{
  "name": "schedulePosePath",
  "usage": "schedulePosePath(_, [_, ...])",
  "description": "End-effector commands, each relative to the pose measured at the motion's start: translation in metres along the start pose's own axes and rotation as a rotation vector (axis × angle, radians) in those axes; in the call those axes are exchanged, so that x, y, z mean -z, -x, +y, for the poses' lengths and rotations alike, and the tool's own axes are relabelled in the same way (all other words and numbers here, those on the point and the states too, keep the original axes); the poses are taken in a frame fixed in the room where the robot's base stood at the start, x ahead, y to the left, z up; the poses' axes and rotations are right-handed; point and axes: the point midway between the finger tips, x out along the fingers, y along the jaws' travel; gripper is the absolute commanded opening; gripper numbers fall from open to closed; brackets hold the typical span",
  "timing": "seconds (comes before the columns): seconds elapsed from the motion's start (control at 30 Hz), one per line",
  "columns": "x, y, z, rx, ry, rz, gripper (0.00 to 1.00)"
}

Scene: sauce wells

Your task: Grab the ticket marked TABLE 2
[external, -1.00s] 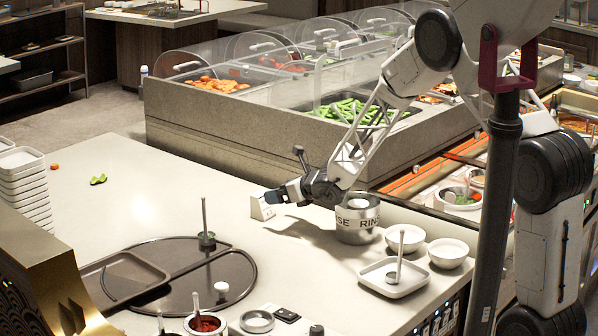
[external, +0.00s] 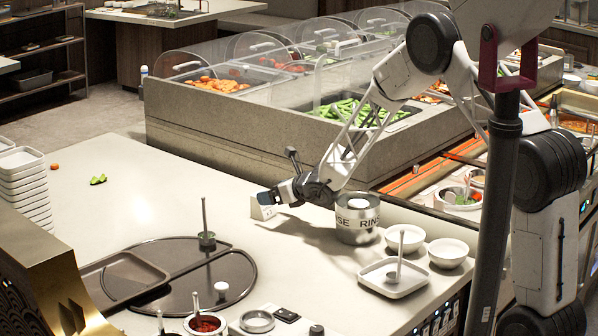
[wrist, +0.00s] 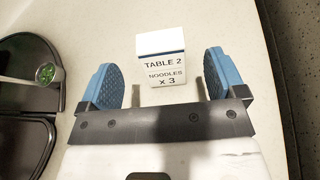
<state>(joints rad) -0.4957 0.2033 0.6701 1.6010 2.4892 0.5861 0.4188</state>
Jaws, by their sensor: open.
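The ticket (wrist: 161,62) is a small white folded card. In the wrist view it reads "TABLE 2", "NOODLES x 3" and stands on the pale counter. In the external view the ticket (external: 262,207) shows as a small white shape just by my gripper's tip. My gripper (wrist: 160,75) is open, with one blue ridged finger on each side of the ticket and a visible gap to both. In the external view my gripper (external: 266,198) is low over the counter, beside the ticket.
A metal rinse pot (external: 358,222) stands close to the right of my gripper. White bowls (external: 405,238) and a square dish (external: 378,283) are further right. A dark round tray (external: 235,275) lies front left.

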Motion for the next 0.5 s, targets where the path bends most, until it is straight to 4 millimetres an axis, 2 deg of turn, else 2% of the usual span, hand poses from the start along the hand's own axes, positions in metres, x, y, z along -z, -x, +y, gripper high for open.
schedulePosePath(0.5, [-0.002,-0.040,0.001,-0.001,0.000,0.000,0.89])
